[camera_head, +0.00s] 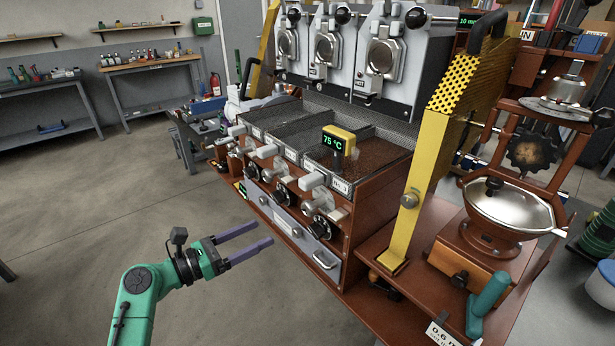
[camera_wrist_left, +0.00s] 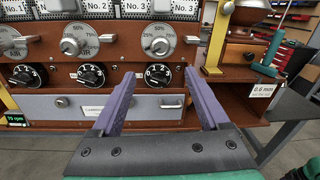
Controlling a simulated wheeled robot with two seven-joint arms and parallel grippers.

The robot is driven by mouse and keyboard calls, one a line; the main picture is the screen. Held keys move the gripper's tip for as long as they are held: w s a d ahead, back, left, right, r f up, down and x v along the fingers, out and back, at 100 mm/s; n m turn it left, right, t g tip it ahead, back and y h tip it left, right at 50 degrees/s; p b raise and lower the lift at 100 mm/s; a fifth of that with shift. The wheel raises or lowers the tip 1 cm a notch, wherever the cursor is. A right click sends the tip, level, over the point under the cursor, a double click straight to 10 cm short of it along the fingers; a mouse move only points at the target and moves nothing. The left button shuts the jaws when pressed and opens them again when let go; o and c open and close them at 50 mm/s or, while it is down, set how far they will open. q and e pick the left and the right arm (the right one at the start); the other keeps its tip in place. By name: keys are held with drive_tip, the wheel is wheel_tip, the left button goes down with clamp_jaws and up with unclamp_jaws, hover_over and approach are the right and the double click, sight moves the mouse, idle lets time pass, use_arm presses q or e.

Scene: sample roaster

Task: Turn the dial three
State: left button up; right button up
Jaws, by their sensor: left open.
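The roaster's front has a row of black dials, one under each section. The dial under the No. 3 label (camera_wrist_left: 158,75) is at the right of the row; it also shows in the head view (camera_head: 320,229). Its white numerals show, but the exact setting is too small to read. My left gripper (camera_head: 262,234) is open and empty, in front of the cabinet and apart from the dial. In the left wrist view its purple fingers (camera_wrist_left: 160,76) frame dial three, which lies beyond the tips. My right gripper is not in view.
Silver percentage knobs (camera_wrist_left: 157,41) sit just above the dials. A grey drawer (camera_wrist_left: 60,105) with a metal handle (camera_head: 325,259) lies below them. A yellow upright (camera_head: 430,160) and a metal pan (camera_head: 515,207) stand to the right. The floor to the left is clear.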

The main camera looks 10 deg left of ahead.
sight(305, 211)
use_arm(q)
drive_tip(key=p+x, duration=0.1)
drive_tip(key=x, duration=1.3)
drive_tip(key=shift+w+d+r, duration=0.1)
drive_tip(key=shift+w+d, duration=0.1)
drive_tip(key=shift+d, duration=0.1)
clamp_jaws()
